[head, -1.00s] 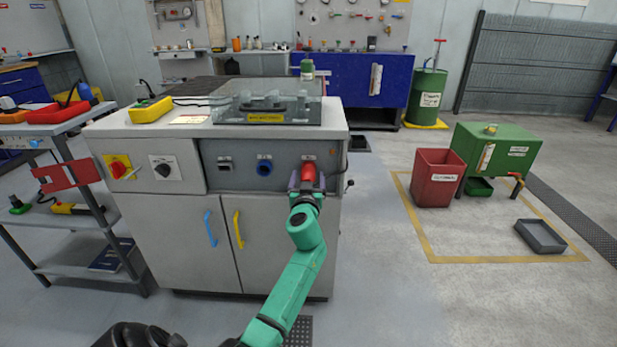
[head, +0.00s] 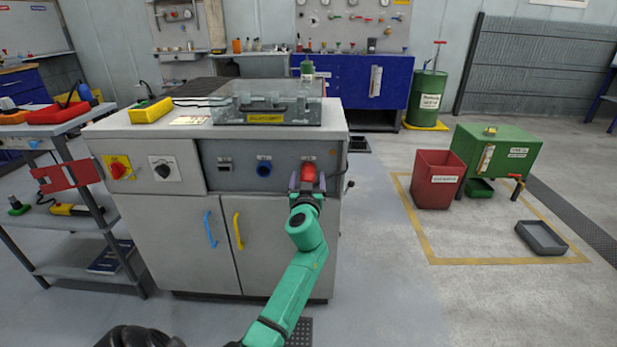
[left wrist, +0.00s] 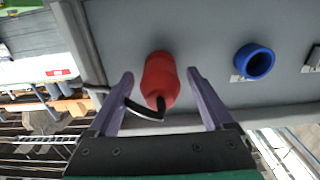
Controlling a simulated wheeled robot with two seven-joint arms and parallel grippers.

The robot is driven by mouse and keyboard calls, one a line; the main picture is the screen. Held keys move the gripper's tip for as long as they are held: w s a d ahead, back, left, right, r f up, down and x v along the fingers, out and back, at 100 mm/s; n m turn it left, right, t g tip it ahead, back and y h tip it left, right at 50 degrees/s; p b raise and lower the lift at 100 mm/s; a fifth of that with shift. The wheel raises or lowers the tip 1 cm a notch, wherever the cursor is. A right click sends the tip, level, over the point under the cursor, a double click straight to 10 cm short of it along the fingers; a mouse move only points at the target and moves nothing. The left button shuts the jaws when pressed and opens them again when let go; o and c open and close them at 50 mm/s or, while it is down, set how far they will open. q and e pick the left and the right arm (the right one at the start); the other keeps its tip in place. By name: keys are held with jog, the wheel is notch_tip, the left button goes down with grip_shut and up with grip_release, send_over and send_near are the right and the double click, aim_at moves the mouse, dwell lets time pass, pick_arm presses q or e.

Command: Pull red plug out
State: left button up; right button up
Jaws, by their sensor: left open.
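The red plug (head: 309,172) sits in the right end of the grey panel on the front of the machine cabinet. In the left wrist view the plug (left wrist: 160,82) stands out from the panel, with a short black cable bent at its near end. My left gripper (head: 308,184) is at the plug. Its two purple fingers (left wrist: 160,80) are open, one on each side of the plug, with gaps visible between fingers and plug. My right gripper is not recognisable in these views.
A blue round socket (head: 264,168) is beside the plug on the panel, also seen in the left wrist view (left wrist: 255,62). The cabinet (head: 185,230) has blue and yellow door handles. A red bin (head: 436,180) and a green tank (head: 497,152) stand at the right. Floor between is clear.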

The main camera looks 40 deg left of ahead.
dwell(0.3)
pick_arm(q)
grip_shut()
jog(key=v, duration=0.6)
dwell(1.1)
